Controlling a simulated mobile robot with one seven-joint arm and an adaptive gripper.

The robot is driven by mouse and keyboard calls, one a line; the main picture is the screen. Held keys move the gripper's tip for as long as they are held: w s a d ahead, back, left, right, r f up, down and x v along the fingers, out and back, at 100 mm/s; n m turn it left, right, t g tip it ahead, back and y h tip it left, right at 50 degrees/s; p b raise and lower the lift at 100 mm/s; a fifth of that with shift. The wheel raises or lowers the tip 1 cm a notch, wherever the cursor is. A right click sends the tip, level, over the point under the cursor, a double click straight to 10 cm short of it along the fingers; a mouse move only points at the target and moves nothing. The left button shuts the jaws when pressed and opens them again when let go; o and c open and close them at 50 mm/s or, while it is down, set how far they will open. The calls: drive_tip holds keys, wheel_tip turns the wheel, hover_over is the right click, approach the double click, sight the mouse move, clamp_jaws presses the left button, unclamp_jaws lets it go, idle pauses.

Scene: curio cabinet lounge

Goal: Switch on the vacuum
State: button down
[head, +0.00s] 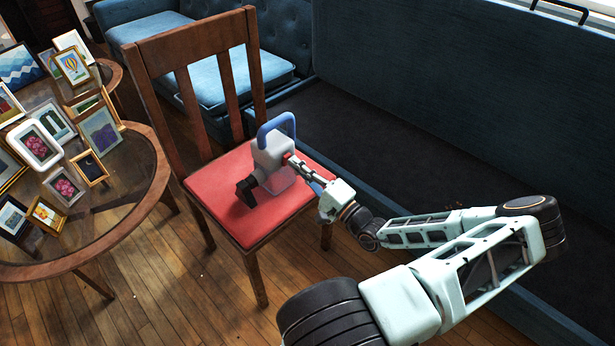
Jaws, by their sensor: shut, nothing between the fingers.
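The vacuum (272,154) is a small hand-held one with a light grey body, a blue loop handle on top, a clear part low down and a black nozzle pointing to the lower left. It stands on the red seat (232,219) of a wooden chair. My gripper (289,160) is shut and empty, with its tips at the right side of the vacuum's body. They touch it or are very close; I cannot tell which. A small red spot shows at the tips. The switch itself is not clearly visible, and the tips may cover it.
The chair's slatted wooden back (195,60) rises behind the vacuum. A round glass-topped table (120,205) crowded with picture frames stands at the left. A blue sofa (216,85) is behind the chair, and a dark blue bench (425,160) is at the right.

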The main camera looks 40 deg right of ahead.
drive_tip(key=shift+w+r, duration=0.1)
drive_tip(key=shift+w, duration=0.15)
drive_tip(key=shift+r, duration=0.1)
drive_tip(key=shift+w+r+p, duration=0.2)
drive_tip(key=shift+r+p, duration=0.15)
drive_tip(key=shift+p, duration=0.9)
drive_tip(key=shift+w+a+r+g+p, duration=0.15)
drive_tip(key=shift+g+p, duration=0.35)
drive_tip(key=shift+p, duration=0.65)
drive_tip(key=shift+w, duration=0.1)
drive_tip(key=shift+f, duration=0.35)
